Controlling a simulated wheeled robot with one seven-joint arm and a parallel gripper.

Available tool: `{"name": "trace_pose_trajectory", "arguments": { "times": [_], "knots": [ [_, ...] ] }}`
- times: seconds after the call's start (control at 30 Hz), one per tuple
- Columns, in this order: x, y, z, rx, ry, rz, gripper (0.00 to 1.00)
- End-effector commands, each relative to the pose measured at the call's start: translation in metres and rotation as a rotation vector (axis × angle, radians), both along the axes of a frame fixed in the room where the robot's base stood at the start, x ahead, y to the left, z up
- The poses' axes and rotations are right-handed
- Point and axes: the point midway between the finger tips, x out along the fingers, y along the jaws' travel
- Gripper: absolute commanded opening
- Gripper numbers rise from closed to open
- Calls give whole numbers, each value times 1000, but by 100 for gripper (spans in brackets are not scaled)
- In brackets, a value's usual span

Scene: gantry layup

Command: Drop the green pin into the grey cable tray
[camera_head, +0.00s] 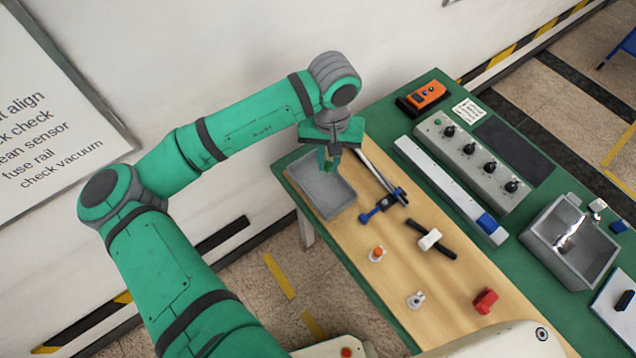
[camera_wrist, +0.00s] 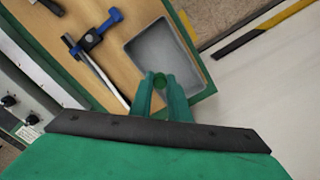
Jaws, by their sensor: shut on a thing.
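The grey cable tray (camera_head: 318,190) lies at the far left corner of the workbench; it also shows in the wrist view (camera_wrist: 131,47). My gripper (camera_head: 328,165) is over the tray's inner right part in the head view. In the wrist view my gripper (camera_wrist: 160,84) is shut on the green pin (camera_wrist: 160,79), a small round green end showing between the fingertips. The pin appears above the tray floor, though its exact height is hard to tell. The tray looks empty apart from this.
A blue bar clamp (camera_head: 378,207) lies right of the tray. A black-and-white hammer-like tool (camera_head: 430,240), an orange-topped piece (camera_head: 377,254), a metal piece (camera_head: 415,300) and a red block (camera_head: 485,301) stand nearer. A control box (camera_head: 470,155) and a metal bin (camera_head: 572,240) occupy the right side.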

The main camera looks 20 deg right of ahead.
Motion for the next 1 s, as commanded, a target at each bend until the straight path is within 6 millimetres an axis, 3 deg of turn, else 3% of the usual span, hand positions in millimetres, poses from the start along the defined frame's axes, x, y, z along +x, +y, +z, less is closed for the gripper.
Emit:
{"name": "trace_pose_trajectory", "arguments": {
  "times": [0.23, 0.57, 0.6, 0.67, 1.0],
  "knots": [
    [0, 0, -17, 0, 1, 0, 0],
    [0, 0, -19, -1, 0, 0, 0],
    [0, 0, -19, -1, 0, 0, 25],
    [0, 0, -19, -1, 0, 0, 38],
    [0, 0, -16, -1, 0, 0, 38]
  ]
}}
